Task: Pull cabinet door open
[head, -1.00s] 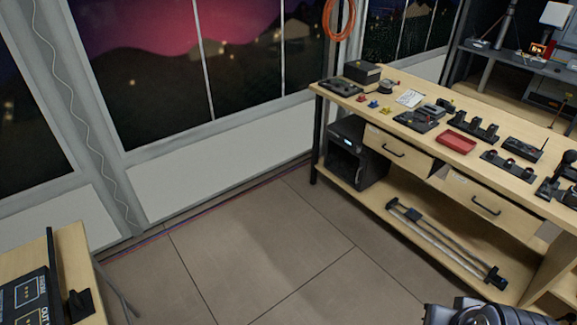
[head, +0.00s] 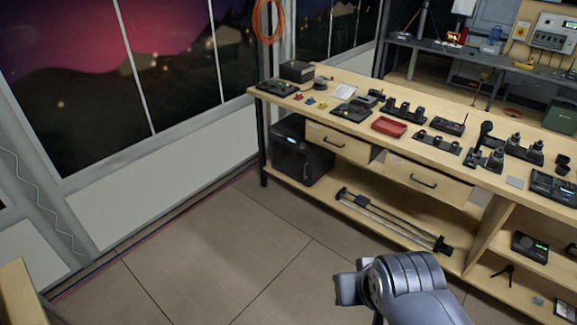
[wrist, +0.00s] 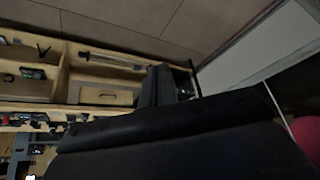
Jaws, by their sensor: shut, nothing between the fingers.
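I cannot make out a cabinet door for certain in either view. The wooden workbench (head: 385,113) has two drawer fronts with dark bar handles, a left one (head: 345,148) and a right one (head: 440,187). A black boxy unit (head: 290,155) with a small lit display sits under the bench's left end. My gripper (wrist: 158,86) shows in the wrist view as two dark fingers close together, shut and empty. In the head view my grey wrist is at the bottom, on the near side of the bench and apart from it; the fingertips are not clear there.
The open floor (head: 215,245) is clear left of my arm. A slider rail (head: 390,218) lies on the bench's lower shelf. A red tray (head: 389,127) and several devices cover the benchtop. A pale wooden edge (head: 18,290) shows at the lower left.

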